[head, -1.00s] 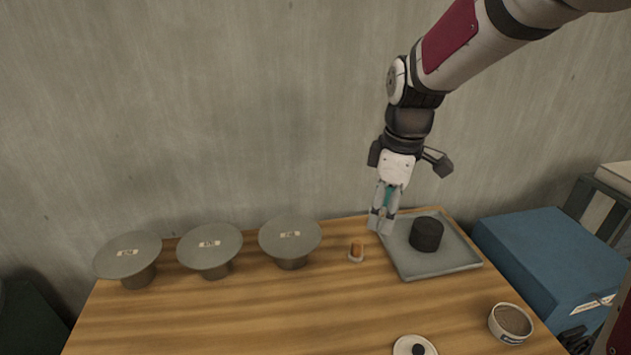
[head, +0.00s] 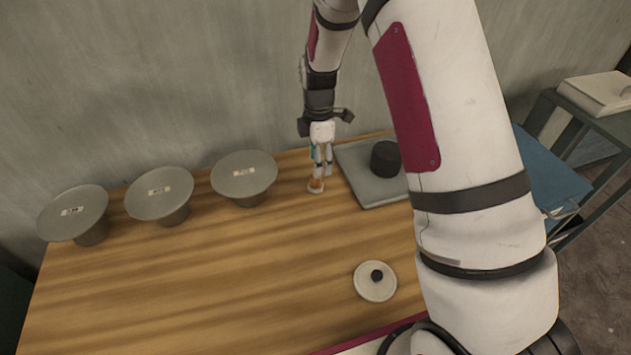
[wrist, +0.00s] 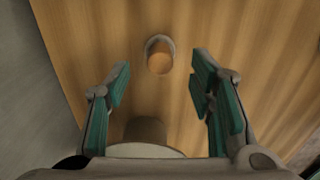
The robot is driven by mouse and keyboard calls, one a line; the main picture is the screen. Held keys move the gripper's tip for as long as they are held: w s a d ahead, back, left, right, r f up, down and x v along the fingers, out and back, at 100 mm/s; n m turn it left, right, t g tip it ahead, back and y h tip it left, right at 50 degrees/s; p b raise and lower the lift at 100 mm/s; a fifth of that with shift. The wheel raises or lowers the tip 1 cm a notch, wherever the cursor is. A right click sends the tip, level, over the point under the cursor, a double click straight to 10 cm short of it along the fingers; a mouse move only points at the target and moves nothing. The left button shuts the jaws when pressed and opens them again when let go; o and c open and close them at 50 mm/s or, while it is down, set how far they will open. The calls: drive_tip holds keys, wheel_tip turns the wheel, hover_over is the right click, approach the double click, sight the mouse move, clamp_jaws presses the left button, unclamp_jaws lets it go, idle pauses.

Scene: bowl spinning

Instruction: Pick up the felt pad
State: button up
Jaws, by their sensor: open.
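A small tan piece with a pale grey rim or base (head: 315,187), which seems to be the felt pad, stands on the wooden table left of the grey tray. My gripper (head: 320,168) points down just above it, with the fingertips partly overlapping it in the head view. In the wrist view the piece (wrist: 159,58) lies between and slightly beyond the two spread teal-lined fingers (wrist: 160,70). The fingers are open and apart, with nothing held. I cannot tell the exact gap between fingertips and piece.
Three grey discs on stems (head: 72,212) (head: 160,193) (head: 244,173) stand at the left. The tray (head: 375,190) holds a dark cylinder (head: 386,158). A white dish (head: 367,291) with a dark lump is near the front. The table's middle is clear.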

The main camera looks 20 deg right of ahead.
sight(316, 182)
drive_tip(key=shift+a+f+p, duration=0.2)
drive_tip(key=shift+f+p, duration=0.05)
drive_tip(key=shift+f, duration=1.5)
drive_tip(key=shift+a+f+p, duration=0.15)
drive_tip(key=shift+f+p, duration=0.05)
drive_tip(key=shift+f, duration=1.5)
clamp_jaws()
